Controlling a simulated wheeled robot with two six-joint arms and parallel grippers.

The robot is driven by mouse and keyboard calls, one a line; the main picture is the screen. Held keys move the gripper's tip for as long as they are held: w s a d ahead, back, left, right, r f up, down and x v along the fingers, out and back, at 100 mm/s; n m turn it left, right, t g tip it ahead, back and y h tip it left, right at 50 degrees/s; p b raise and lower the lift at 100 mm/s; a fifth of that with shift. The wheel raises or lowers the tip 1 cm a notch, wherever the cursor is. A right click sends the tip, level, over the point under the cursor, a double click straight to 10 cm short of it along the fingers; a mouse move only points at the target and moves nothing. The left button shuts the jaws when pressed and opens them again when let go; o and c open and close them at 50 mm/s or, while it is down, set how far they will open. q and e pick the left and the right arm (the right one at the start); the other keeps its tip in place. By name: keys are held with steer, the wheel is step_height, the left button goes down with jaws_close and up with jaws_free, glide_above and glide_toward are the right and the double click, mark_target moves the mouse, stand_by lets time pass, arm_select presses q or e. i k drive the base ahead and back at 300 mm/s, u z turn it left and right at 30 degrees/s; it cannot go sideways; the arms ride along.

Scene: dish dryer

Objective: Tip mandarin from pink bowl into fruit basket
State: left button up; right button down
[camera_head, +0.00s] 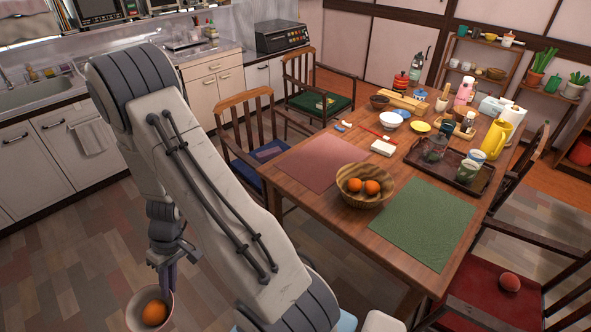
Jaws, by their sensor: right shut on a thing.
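The pink bowl (136,312) is at the lower left, off the table and above the floor, tipped so that its inside faces me. One orange mandarin (155,313) lies in it. My right gripper (168,284) points down and is shut on the bowl's rim at its upper right side. The fruit basket (359,201), a round woven bowl, stands on the wooden table, well to the right of the pink bowl, with two orange fruits in it. My left gripper is not in view.
The basket stands between a pink placemat (308,166) and a green placemat (421,222). A dark tray (425,171) with cups, a yellow jug (508,128) and other tableware crowd the far side. Chairs, including a blue-seated one (266,158), surround the table.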

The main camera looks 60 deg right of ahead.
mark_target(364, 172)
steer(key=u, duration=0.05)
steer(key=i, duration=0.95)
steer(key=z, duration=2.4)
